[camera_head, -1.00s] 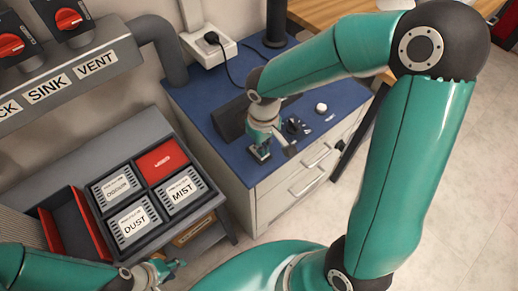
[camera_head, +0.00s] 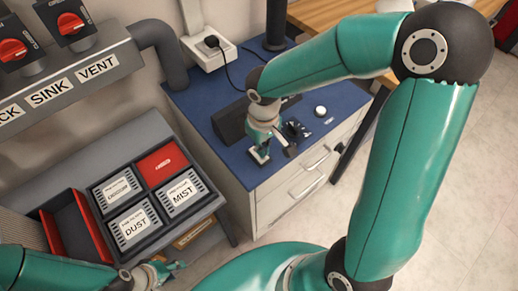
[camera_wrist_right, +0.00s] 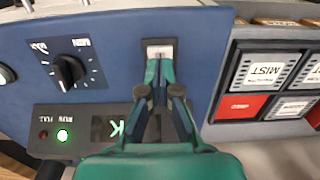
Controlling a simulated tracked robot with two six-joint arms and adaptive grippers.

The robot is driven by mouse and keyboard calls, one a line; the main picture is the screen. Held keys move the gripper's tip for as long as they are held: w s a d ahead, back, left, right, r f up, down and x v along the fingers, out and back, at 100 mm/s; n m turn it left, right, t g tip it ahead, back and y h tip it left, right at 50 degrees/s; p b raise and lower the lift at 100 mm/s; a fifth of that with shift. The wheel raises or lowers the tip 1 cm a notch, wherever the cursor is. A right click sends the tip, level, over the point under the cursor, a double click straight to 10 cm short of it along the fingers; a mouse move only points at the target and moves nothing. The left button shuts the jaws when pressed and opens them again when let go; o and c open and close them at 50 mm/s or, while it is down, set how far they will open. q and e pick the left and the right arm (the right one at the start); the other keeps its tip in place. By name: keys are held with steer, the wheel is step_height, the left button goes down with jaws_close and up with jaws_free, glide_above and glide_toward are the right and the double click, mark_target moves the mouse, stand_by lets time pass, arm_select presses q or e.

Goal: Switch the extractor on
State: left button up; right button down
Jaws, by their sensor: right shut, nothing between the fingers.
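The extractor is a cabinet with a blue top (camera_head: 205,120). A small pale rocker switch in a dark frame (camera_wrist_right: 160,44) is set in the blue top, which also shows in the right wrist view (camera_wrist_right: 112,60). My right gripper (camera_wrist_right: 159,76) is shut and empty, its fingertips at the switch and partly covering it; I cannot tell whether they touch. It also shows in the head view (camera_head: 261,149). In the right wrist view a green RUN lamp (camera_wrist_right: 62,134) is lit and the FULL lamp (camera_wrist_right: 43,135) is dim. My left gripper (camera_head: 178,266) is low at the left, away from the cabinet.
A black knob (camera_wrist_right: 68,70) and a white round button (camera_head: 320,110) are beside the switch. A black sloped box (camera_head: 232,120) stands behind it, its lettering partly hidden by my gripper. A tray with DUST and MIST cartridges (camera_head: 183,192) and a pipe with red-handled valves (camera_head: 70,22) are left.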

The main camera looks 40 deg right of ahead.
steer(key=shift+r+p, duration=1.65)
steer(key=shift+r, duration=0.85)
arm_select(q)
step_height(320, 180, up, 4)
steer(key=shift+f, duration=0.15)
steer(key=shift+s, duration=0.1)
